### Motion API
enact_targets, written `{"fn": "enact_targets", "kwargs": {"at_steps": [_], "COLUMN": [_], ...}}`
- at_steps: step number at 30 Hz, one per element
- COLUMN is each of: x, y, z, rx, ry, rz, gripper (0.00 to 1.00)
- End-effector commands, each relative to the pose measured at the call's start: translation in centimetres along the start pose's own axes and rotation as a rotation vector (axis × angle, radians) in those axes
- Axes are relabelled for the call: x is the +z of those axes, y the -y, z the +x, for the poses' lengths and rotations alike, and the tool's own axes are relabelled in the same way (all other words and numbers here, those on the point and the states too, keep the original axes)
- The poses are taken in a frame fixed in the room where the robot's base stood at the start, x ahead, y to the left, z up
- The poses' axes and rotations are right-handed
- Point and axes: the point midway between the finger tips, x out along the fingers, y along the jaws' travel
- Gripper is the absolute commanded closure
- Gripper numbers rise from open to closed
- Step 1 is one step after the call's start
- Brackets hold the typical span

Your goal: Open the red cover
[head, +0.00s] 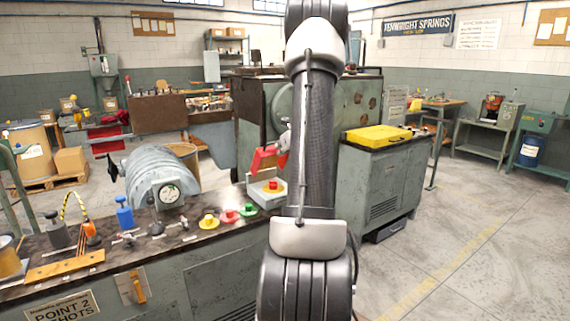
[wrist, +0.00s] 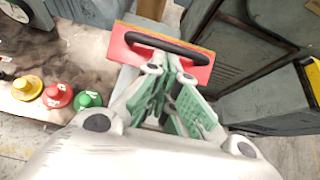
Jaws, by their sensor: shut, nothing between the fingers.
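The red cover (head: 264,159) stands raised and tilted above a pale grey box (head: 268,199) on the bench. A red button on a yellow base (head: 273,187) shows uncovered in that box. In the wrist view the red cover (wrist: 190,71), with its black bar handle (wrist: 166,46), lies just beyond my gripper (wrist: 168,88). My gripper is shut and empty, close to the cover; I cannot tell whether they touch. In the head view my gripper (head: 284,142) is mostly hidden behind my arm, which also hides the cover's right side.
Yellow (head: 208,221), red (head: 229,215) and green (head: 248,210) buttons sit on the bench left of the box. A grey motor housing with a gauge (head: 167,192) stands further left. A grey cabinet with a yellow top (head: 378,137) is at right. Floor is clear at far right.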

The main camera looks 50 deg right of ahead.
Motion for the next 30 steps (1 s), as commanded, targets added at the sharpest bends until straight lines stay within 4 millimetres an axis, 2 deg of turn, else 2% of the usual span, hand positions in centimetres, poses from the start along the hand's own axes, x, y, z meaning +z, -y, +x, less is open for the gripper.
{"fn": "enact_targets", "kwargs": {"at_steps": [1,6,15,21,30], "x": [1.2,4.3,8.4,10.0,10.9], "y": [0.0,-0.1,0.0,0.1,0.1], "z": [0.2,1.3,3.6,4.8,5.5], "rx": [0.0,0.002,0.003,0.002,0.002], "ry": [0.003,0.002,0.001,0.0,0.0], "rz": [-0.004,-0.002,0.0,0.001,0.002], "gripper": [1.0,1.0,1.0,1.0,1.0]}}
